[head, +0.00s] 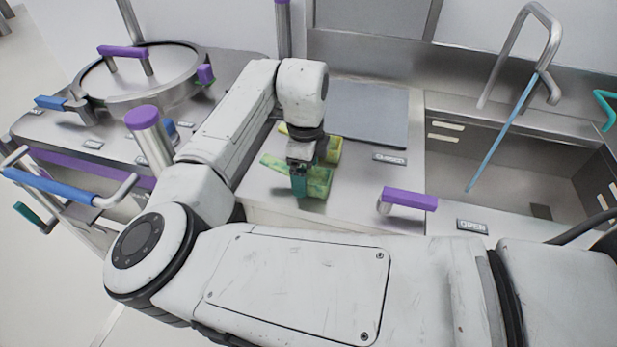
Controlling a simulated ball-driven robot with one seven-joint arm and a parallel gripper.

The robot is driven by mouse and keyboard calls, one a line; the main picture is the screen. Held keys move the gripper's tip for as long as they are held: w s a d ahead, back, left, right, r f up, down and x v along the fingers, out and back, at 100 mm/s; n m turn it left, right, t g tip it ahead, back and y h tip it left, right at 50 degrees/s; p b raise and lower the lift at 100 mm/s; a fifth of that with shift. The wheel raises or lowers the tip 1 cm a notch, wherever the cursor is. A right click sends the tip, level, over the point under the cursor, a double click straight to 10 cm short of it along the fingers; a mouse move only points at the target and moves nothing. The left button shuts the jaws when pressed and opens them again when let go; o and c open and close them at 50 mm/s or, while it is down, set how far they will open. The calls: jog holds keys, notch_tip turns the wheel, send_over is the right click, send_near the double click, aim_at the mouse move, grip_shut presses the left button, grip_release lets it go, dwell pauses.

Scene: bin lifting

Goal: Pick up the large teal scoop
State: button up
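A mottled teal-green scoop (318,183) lies on the steel counter in the middle of the head view, right under my gripper. A light green strip, which looks like its handle (273,162), reaches out to the left. My gripper (299,172) points down over the scoop, and its fingertips are at or in front of the scoop's left part. The fingers are small and partly merged with the scoop, so I cannot tell whether they are open or closed on it. A yellow-green scoop (333,152) lies just behind, partly hidden by my wrist.
A grey mat (365,112) lies behind the scoops. A purple handle (409,199) stands up from the counter at the right, before a steel sink (450,165) with a blue rod (503,132). A lidded steel pot (140,75) with purple handles stands at the left.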

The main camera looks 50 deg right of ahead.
jog(key=shift+f, duration=0.6)
jog(key=c, duration=1.1)
jog(key=shift+o, duration=0.2)
jog(key=shift+r, duration=0.1)
